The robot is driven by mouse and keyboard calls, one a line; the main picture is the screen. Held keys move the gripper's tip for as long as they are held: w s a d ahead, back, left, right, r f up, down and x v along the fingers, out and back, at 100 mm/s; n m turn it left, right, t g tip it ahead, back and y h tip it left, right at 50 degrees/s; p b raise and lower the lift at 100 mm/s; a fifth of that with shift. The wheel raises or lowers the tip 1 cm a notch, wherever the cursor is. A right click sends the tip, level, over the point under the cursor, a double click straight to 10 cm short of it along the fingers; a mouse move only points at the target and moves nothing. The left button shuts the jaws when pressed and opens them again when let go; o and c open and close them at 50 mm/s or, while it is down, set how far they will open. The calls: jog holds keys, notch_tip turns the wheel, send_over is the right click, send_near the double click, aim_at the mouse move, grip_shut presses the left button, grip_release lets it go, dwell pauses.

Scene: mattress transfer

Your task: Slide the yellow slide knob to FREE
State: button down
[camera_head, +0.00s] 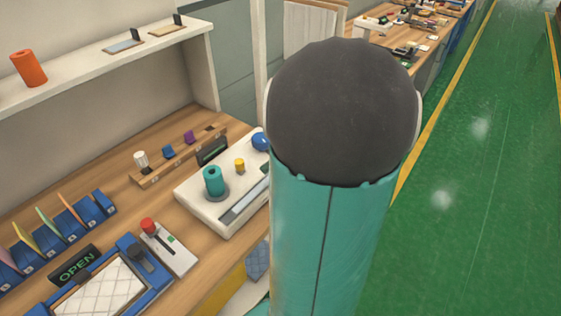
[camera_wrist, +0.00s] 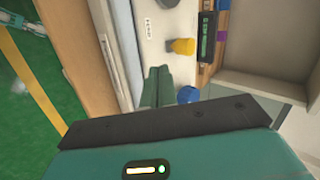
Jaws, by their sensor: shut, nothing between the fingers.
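The yellow knob (camera_head: 239,166) stands on a white panel (camera_head: 205,212) on the wooden bench. It also shows in the wrist view (camera_wrist: 183,46), standing up from the panel. My gripper (camera_wrist: 159,70) is shut and empty, its green fingers over the panel, lower left of the knob in the wrist view and apart from it. In the head view my arm hides the gripper and the panel's right end. A dark display (camera_head: 212,150) stands behind the panel; its green text, seen in the wrist view (camera_wrist: 207,35), is too small to read.
A teal cylinder (camera_head: 213,181) and a blue ball (camera_head: 260,141) flank the knob on the panel. A grey strip (camera_head: 243,201) runs along the panel's front. A red-knobbed lever box (camera_head: 168,248) and an OPEN sign (camera_head: 75,265) are to the left. A shelf (camera_head: 90,62) overhangs behind.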

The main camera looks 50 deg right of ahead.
aim_at(240, 167)
jog(key=w, duration=0.1)
jog(key=w+f, duration=0.1)
jog(key=w+a, duration=0.1)
jog(key=w, duration=0.1)
jog(key=shift+f, duration=0.15)
jog(key=shift+w+a, duration=0.1)
jog(key=shift+w, duration=0.5)
jog(key=shift+w+a, duration=0.1)
jog(key=shift+w, duration=2.45)
